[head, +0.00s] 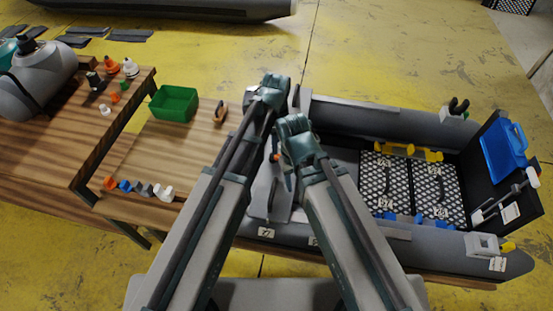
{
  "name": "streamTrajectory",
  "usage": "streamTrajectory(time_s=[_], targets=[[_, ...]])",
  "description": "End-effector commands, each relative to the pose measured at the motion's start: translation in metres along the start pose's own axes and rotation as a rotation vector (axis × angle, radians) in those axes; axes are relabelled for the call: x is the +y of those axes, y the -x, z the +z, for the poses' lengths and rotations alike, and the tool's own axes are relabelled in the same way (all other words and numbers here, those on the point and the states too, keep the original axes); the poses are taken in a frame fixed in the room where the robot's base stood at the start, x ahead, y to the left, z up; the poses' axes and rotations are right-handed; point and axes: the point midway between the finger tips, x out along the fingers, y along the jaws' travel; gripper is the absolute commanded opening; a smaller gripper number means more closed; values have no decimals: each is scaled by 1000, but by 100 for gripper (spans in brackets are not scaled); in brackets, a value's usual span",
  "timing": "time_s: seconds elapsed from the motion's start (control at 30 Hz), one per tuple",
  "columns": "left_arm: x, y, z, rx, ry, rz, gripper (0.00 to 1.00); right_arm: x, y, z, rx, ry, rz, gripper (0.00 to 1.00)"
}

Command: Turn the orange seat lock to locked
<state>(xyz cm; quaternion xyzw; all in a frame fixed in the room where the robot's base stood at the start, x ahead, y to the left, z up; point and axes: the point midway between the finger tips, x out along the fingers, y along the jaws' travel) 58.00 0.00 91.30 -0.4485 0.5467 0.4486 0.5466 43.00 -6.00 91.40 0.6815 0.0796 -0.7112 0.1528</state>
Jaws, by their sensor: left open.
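A small orange part (275,157), which looks like the orange seat lock, shows beside my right wrist, over the grey seat area (268,192) at the boat's left end. Most of it is hidden by my arms, so I cannot tell how its handle is turned. My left gripper (283,108) is open near the boat's upper left side, above and apart from the orange part in the picture. My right gripper (291,160) is mostly hidden behind its own wrist, close to the orange part. I cannot tell whether it touches it.
The grey inflatable boat (385,116) holds patterned floor panels (436,192), a yellow bar (408,151) and a blue item (503,150) at its right end. A wooden table (160,150) on the left carries a green bin (174,103) and small coloured parts.

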Motion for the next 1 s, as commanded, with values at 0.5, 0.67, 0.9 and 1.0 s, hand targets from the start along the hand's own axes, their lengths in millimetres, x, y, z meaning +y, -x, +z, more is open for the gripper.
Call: streamTrajectory(time_s=[0.5, 0.67, 0.9, 1.0], targets=[[0, -63, 0, 0, 0, 0, 52, -6, -62, -4, 0, 0, 0, 50], [0, -62, 0, 0, 0, 0, 52, -6, -62, -4, 0, 0, 0, 50], [0, -62, 0, 0, 0, 0, 33, -6, -61, -4, 0, 0, 0, 50], [0, -62, 0, 0, 0, 0, 15, -6, -61, -4, 0, 0, 0, 50]])
